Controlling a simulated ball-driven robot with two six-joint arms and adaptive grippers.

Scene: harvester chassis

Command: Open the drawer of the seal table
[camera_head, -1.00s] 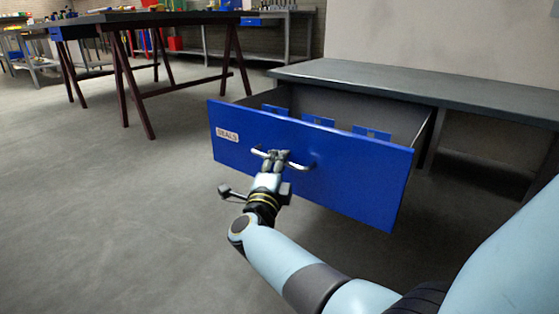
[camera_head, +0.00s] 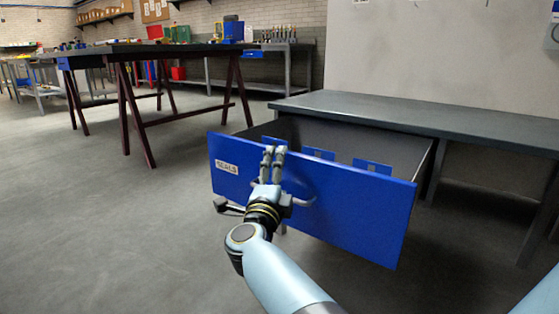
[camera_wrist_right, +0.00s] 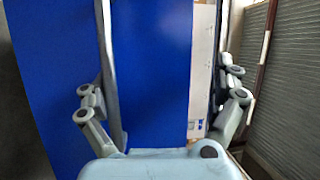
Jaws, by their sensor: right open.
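The blue drawer front (camera_head: 345,210), with a "SEALS" label (camera_head: 227,167), stands pulled well out from under the grey seal table (camera_head: 400,118). The drawer's inside shows, with blue dividers (camera_head: 318,154). My right gripper (camera_head: 272,160) is in front of the drawer front, fingers pointing up towards its top edge. The pale bar handle (camera_head: 302,200) is partly hidden behind my wrist. In the right wrist view my fingers (camera_wrist_right: 162,50) are spread wide, with the blue drawer front (camera_wrist_right: 155,90) filling much of the picture. My left gripper is not in view.
A dark trestle table (camera_head: 150,48) stands at the back left, with a grey workbench (camera_head: 285,70) behind it. The grey floor (camera_head: 110,220) left of the drawer is clear. A pale wall (camera_head: 430,50) rises behind the seal table.

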